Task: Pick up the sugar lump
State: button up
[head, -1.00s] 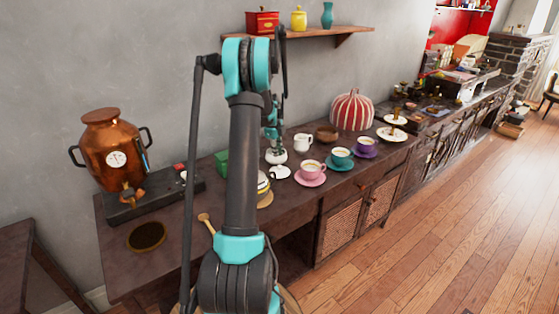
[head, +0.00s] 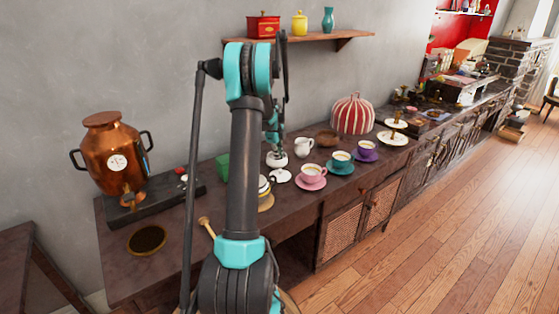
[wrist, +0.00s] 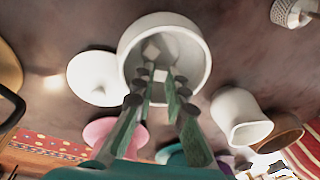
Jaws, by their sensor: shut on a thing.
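The white sugar bowl (wrist: 203,66) stands on the dark counter, and it also shows in the head view (head: 277,160). My gripper (wrist: 160,89) reaches down into it. A white sugar lump (wrist: 160,76) sits between my fingertips, and the fingers are shut on it, low in the bowl. Another pale lump (wrist: 151,51) lies in the bowl beyond the fingertips. In the head view, my own arm hides part of the counter, and the lumps do not show.
The white lid (wrist: 92,78) lies beside the bowl. A white jug (wrist: 240,116) and a wooden bowl (wrist: 280,132) stand on the other side. Pink (head: 312,171), teal (head: 341,158) and purple (head: 366,149) cups on saucers stand nearby. A shelf (head: 310,35) hangs above.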

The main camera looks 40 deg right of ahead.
notch_tip(320, 180, up, 20)
jog(key=shift+f, duration=0.25)
dwell(0.3)
